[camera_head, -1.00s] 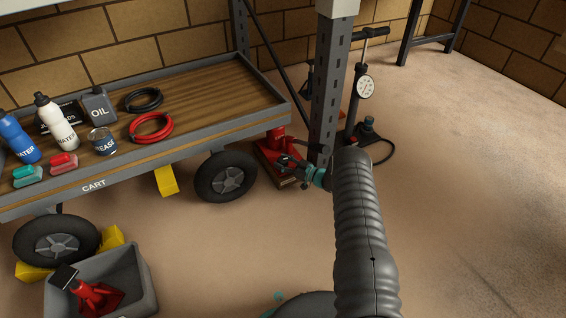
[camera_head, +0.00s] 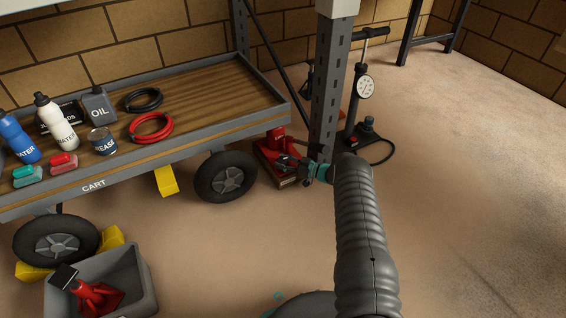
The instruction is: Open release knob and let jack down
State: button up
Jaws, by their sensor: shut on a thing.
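The top of the jack is close under the cart's corner, and contact there is hard to see.
A grey post (camera_head: 325,100) stands right behind my gripper. A floor pump (camera_head: 355,105) is right of it. The cart's wheel (camera_head: 226,176) is left of the jack. A grey bin (camera_head: 135,273) holds another red jack (camera_head: 98,297). The floor at right is clear.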

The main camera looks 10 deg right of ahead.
jog(key=o, duration=1.2)
jog(key=shift+c, duration=0.2)
jog(key=v, duration=1.2)
